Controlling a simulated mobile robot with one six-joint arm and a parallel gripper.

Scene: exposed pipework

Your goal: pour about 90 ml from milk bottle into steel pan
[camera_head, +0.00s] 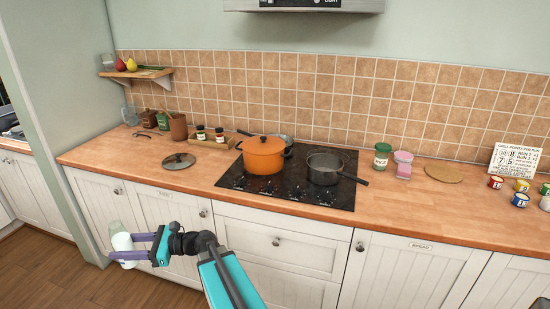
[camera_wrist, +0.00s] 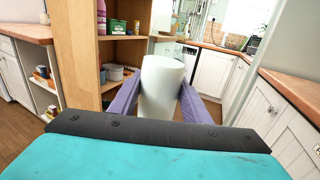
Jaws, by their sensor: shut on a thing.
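The milk bottle (camera_head: 122,243), pale and white, is gripped between the purple fingers of my gripper (camera_head: 120,250). It is held out in front of the lower cabinets at the left, below the counter top and roughly upright. The wrist view shows the white bottle (camera_wrist: 161,88) between both fingers (camera_wrist: 161,100). A steel pan (camera_head: 322,175) with a dark handle pointing right sits at the front right of the black hob, well away from the bottle. Its inside shows only in part.
An orange pot (camera_head: 262,160) stands on the hob (camera_head: 290,190), with another grey pan (camera_head: 284,139) partly hidden behind it. A lid (camera_head: 179,161) lies on the counter to the left. Jars (camera_head: 382,156) stand to the right. The wrist view shows wooden shelves (camera_wrist: 85,75).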

